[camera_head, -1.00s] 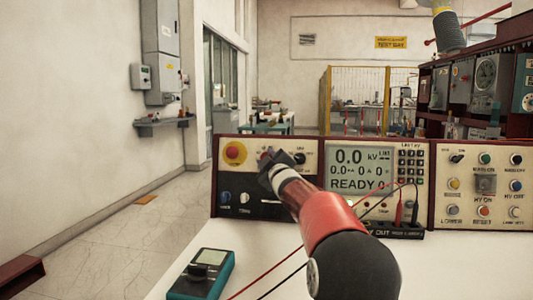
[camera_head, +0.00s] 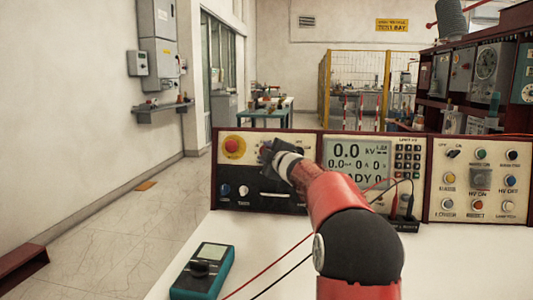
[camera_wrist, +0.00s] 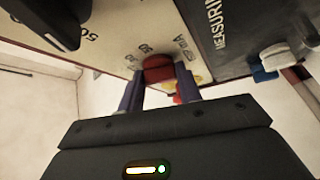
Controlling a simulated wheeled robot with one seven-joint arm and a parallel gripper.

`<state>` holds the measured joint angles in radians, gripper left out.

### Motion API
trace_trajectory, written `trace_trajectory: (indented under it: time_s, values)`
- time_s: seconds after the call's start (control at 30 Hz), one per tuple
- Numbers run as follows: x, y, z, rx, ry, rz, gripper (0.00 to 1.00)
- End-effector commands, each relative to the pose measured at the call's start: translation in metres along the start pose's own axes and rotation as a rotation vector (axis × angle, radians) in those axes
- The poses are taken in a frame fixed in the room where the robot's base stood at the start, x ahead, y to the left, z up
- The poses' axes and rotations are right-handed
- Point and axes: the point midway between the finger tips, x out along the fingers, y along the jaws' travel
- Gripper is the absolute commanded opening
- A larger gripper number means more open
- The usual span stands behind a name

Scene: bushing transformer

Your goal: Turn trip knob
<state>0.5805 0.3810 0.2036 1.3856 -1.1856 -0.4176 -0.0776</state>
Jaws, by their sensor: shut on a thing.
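The trip knob (camera_wrist: 158,68) is a red knob on the cream panel, with printed scale marks and "mA" beside it in the wrist view. My gripper (camera_wrist: 158,82) is shut on it, one purple finger on each side. A little yellow and red shows just behind the knob between the fingers. In the head view my gripper (camera_head: 270,154) is against the left module of the control panel (camera_head: 285,139), right of the red emergency button (camera_head: 233,147). It hides the knob there.
My arm covers part of the display (camera_head: 357,151), which reads 0.0 kV. Red and black leads run from the panel across the white bench (camera_head: 250,235). A teal meter (camera_head: 203,272) lies at front left. Buttons and switches fill the right module (camera_head: 480,180).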

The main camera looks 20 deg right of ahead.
Motion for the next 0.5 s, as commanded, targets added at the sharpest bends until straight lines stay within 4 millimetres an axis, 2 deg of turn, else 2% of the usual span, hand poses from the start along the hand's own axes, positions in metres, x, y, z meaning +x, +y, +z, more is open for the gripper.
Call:
trace_trajectory:
  time_s: [0.13,0.17,0.3,0.5]
  values:
    - [0.0003,-0.0001,-0.0010,0.000,0.002,0.000,0.12]
    - [0.0003,-0.0001,-0.0010,0.000,0.002,0.000,0.38]
    - [0.0002,-0.0001,-0.0008,0.000,0.002,0.000,0.56]
    - [0.0001,-0.0001,-0.0006,0.001,0.001,0.000,0.56]
